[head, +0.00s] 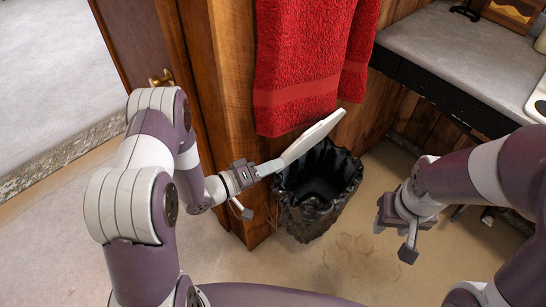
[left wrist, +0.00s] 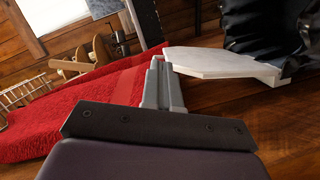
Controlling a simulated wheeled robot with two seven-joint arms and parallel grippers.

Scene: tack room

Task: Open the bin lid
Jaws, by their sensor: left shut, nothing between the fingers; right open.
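The bin (head: 310,215) stands on the floor, lined with a black bag whose open mouth shows. Its white lid (head: 315,136) is raised and tilted above the mouth, on the side toward the red towel. My left gripper (head: 272,166) is shut and empty, with its fingertips at the lid's lower left end. In the left wrist view the shut fingers (left wrist: 160,83) are beside the lid (left wrist: 222,62), and the black liner (left wrist: 268,30) is beyond; I cannot tell whether they touch the lid. My right gripper (head: 393,238) is open and empty, right of the bin above the floor.
A red towel (head: 300,60) hangs on the wooden wall just behind the lid. A grey counter (head: 465,55) is at the upper right. A wooden post and brown door with a brass knob (head: 161,78) stand left.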

